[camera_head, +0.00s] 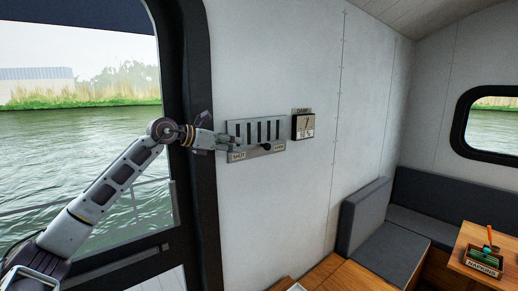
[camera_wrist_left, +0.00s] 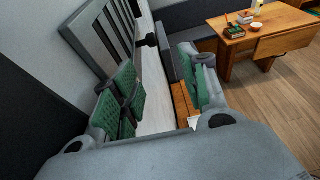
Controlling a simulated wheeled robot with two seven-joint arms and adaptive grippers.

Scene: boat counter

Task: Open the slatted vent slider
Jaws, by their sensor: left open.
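The slatted vent (camera_head: 243,128) is a grey metal plate with several dark upright slots, fixed to the white wall. A label at its lower left reads SHUT, and another at its lower right seems to read OPEN. The black knob (camera_head: 266,146) sits below the slots, right of the plate's middle. My left gripper (camera_head: 228,143) is open and empty at the plate's left end, left of the knob and apart from it. The left wrist view shows the vent slats (camera_wrist_left: 108,35) and the knob (camera_wrist_left: 151,39) beyond the spread green finger pads. My right gripper is not in view.
A small DAMP panel (camera_head: 303,126) hangs right of the vent. A dark door frame (camera_head: 198,100) stands close on the left. The wall between is clear.

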